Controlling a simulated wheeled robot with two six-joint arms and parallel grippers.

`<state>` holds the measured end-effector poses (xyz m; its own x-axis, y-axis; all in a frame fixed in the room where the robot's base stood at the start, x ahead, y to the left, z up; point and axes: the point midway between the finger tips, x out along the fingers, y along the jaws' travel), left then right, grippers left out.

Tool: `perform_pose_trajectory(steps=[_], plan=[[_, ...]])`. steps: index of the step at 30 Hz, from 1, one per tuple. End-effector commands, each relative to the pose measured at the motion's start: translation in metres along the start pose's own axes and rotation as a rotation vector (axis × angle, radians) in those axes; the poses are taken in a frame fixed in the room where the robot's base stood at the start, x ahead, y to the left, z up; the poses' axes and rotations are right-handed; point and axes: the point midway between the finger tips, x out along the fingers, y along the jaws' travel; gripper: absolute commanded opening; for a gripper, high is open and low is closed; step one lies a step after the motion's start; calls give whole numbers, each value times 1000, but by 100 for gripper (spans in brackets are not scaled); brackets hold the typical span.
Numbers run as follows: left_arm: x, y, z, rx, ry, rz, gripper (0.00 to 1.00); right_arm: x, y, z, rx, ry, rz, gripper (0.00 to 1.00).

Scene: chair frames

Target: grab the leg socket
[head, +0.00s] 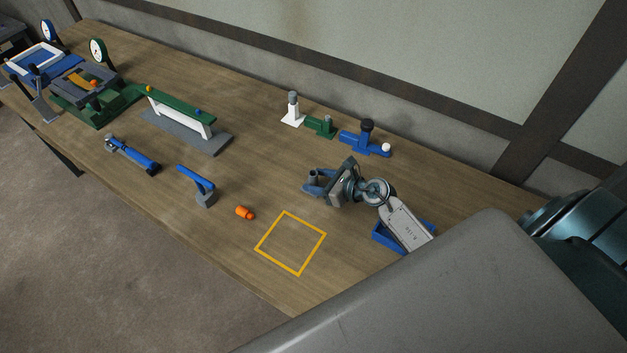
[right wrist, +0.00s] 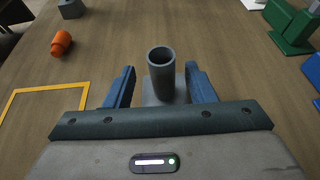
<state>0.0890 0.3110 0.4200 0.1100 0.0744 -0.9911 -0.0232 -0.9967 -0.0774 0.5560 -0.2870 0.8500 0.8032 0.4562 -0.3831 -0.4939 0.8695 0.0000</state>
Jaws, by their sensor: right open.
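The leg socket is a grey upright tube on a flat grey base. In the right wrist view the leg socket (right wrist: 162,62) stands between the two blue fingers of my right gripper (right wrist: 160,82), with visible gaps on both sides. In the head view the leg socket (head: 313,176) shows as a small grey tube at the tips of my right gripper (head: 315,184). The gripper is open, low over the table, and holds nothing. Part of the socket's base is hidden by the gripper body. My left gripper is not in view.
An orange part (head: 245,213) lies near a yellow square outline (head: 257,247) on the wooden table (head: 180,245). A blue tray (head: 377,238) is partly under my right arm. Blue (head: 365,140), green (head: 318,125) and white (head: 292,116) fixtures stand behind. The outlined square is empty.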

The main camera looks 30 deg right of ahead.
Motion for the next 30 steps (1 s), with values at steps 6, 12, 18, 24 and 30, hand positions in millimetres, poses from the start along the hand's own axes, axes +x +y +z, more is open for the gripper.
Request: perform_pose_trajectory(steps=[6, 12, 18, 24, 30], plan=[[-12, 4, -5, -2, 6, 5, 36, 29, -4, 1, 3, -2, -1, 50], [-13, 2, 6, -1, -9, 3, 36, 37, -3, -1, 1, -1, -1, 50], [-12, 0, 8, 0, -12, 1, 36, 37, -3, -1, 1, -1, -1, 38], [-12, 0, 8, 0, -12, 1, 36, 37, -3, -1, 1, 0, -1, 0], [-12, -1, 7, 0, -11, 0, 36, 37, -3, -1, 0, -1, -1, 0]])
